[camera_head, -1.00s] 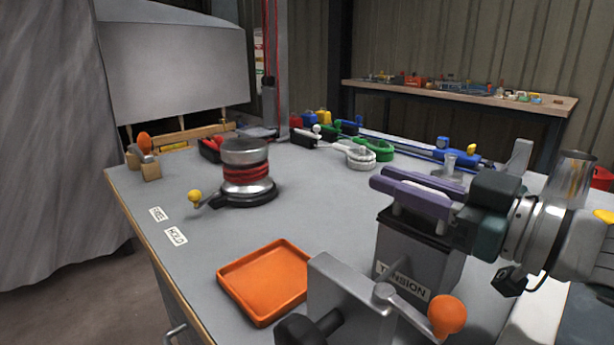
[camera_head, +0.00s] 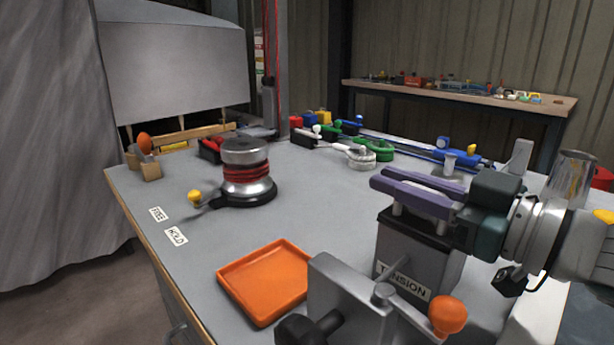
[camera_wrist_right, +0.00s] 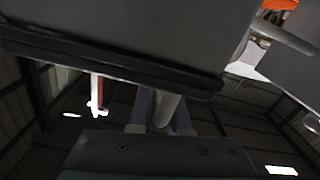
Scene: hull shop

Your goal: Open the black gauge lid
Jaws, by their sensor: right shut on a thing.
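The gauge is a grey box (camera_head: 412,262) with a TENSION label on its front, at the right of the bench in the head view. Its black lid (camera_head: 412,228) lies level on top, with no clear gap to the box. My right gripper (camera_head: 418,192) is over the lid, its two purple fingers shut on the pale lid handle (camera_head: 398,209), whose posts show beneath them. In the right wrist view, the box wall and lid edge (camera_wrist_right: 130,67) fill the upper part, and a pale handle post (camera_wrist_right: 166,108) shows by the fingers. My left gripper is not in view.
A grey bracket (camera_head: 345,300) with an orange-knobbed lever (camera_head: 447,314) stands close in front of the gauge. An orange tray (camera_head: 265,280) lies to its left. A winch (camera_head: 246,175) stands farther left. Coloured clutches and levers (camera_head: 340,135) line the back. The bench middle is clear.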

